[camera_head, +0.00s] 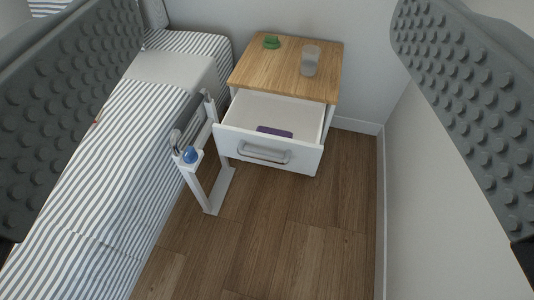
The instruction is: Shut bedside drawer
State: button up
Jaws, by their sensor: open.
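The bedside drawer (268,153) is white with a grey bar handle (264,152) and stands pulled out from a nightstand with a wooden top (285,70). A dark purple item (275,132) lies inside the drawer. My gripper (268,160) is open, with its two grey studded fingers at the left and right edges of the view. It is empty, and the drawer shows between the fingers, some distance ahead. The fingertips are cut off by the picture's edges.
A green object (271,42) and a clear glass (310,61) stand on the nightstand. A bed with striped bedding (110,170) lies left. A white rail stand (213,180) holding a blue item (190,155) stands between bed and drawer. A wall (440,200) bounds the right. The wooden floor (270,230) before the drawer is clear.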

dwell(0.4)
jog(key=shift+w+f, duration=0.1)
jog(key=shift+w, duration=0.05)
jog(key=c, duration=0.7)
jog(key=w+f, duration=0.1)
jog(key=w+f+m, duration=0.1)
jog(key=w, duration=0.1)
jog(key=shift+d+f+g, duration=0.1)
jog(key=shift+g, duration=0.2)
grip_shut()
jog(key=w+d+f+m+g+h, duration=0.1)
jog(key=w+d+f+m+g, duration=0.2)
jog(key=w+f+m, duration=0.95)
jog(key=w+d+f+m+g, duration=0.1)
jog(key=w+f+m, duration=0.1)
jog(key=f, duration=0.9)
jog(key=w+d+f+m+g+h, duration=0.1)
jog(key=w+d+f+m+g, duration=0.1)
jog(key=f, duration=0.9)
jog(key=w+d+f+m+g, duration=0.1)
jog(key=w+f, duration=0.4)
jog(key=f, duration=0.6)
jog(key=shift+d+f+m+g, duration=0.15)
jog(key=shift+d+m+g, duration=0.35)
jog(key=shift+m, duration=0.75)
